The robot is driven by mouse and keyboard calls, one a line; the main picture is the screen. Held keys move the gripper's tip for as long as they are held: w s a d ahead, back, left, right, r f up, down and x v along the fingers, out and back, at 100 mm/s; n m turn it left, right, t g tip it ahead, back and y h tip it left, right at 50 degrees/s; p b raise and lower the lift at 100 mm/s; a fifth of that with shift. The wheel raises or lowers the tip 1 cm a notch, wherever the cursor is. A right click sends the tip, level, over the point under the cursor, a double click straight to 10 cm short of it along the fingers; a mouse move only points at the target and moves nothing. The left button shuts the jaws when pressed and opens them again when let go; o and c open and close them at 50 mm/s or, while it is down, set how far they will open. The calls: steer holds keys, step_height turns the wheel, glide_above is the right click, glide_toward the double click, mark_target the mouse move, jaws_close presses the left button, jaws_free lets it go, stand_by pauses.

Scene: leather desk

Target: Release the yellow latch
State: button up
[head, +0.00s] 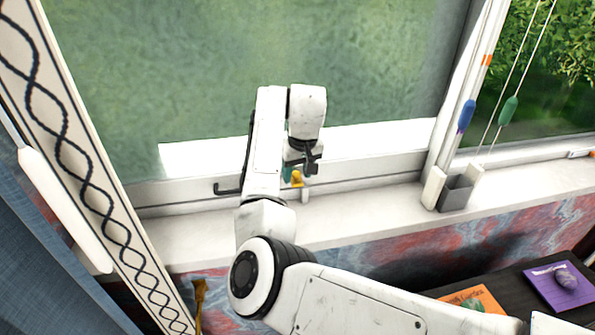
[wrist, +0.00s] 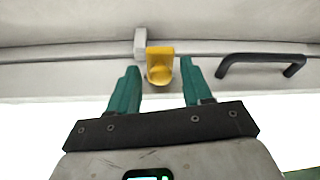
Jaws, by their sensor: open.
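The yellow latch (wrist: 160,66) sits on the light window frame and shows in the wrist view between the tips of my gripper. My gripper (wrist: 157,88) is open, with one green finger to the left of the latch and one to the right. A gap shows on both sides, so neither finger appears to touch it. A pale block (wrist: 140,42) stands right beside the latch.
A black handle (wrist: 262,62) is on the frame right of the latch in the wrist view. The white sill (head: 370,209) runs below the window. A grey holder (head: 454,193) stands on the sill at the right. Blue and green cord pulls (head: 508,110) hang above it.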

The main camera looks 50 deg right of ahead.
steer(key=b+v, duration=0.1)
steer(key=v, duration=0.9)
steer(key=shift+r, duration=0.4)
steer(key=shift+s, duration=0.1)
steer(key=s+f+h, duration=0.1)
steer(key=s+f, duration=0.1)
steer(key=f, duration=0.3)
steer(key=s+a+f+n+t+h, duration=0.1)
steer(key=s+f, duration=0.2)
steer(key=f, duration=0.2)
steer(key=s+a+f+h, duration=0.1)
steer(key=s+f, duration=0.2)
steer(key=f, duration=0.2)
steer(key=shift+s+a+f+n+t, duration=0.15)
steer(key=shift+s+f+n+t, duration=0.1)
steer(key=shift+f+n+t, duration=0.05)
steer(key=s+a+f+n+t+y, duration=0.1)
steer(key=s+a+f+n+y, duration=0.1)
steer(key=s+a+f, duration=0.45)
steer(key=s+a+f+n+y, duration=0.15)
steer(key=s+a+f, duration=0.25)
steer(key=s+a, duration=0.4)
steer(key=s+f+g, duration=0.4)
steer(key=s+f, duration=0.1)
steer(key=s, duration=0.5)
steer(key=shift+s+a+f+m, duration=0.25)
steer(key=shift+f+m, duration=0.1)
steer(key=shift+m, duration=0.1)
steer(key=shift+w, duration=0.1)
steer(key=shift+c, duration=0.4)
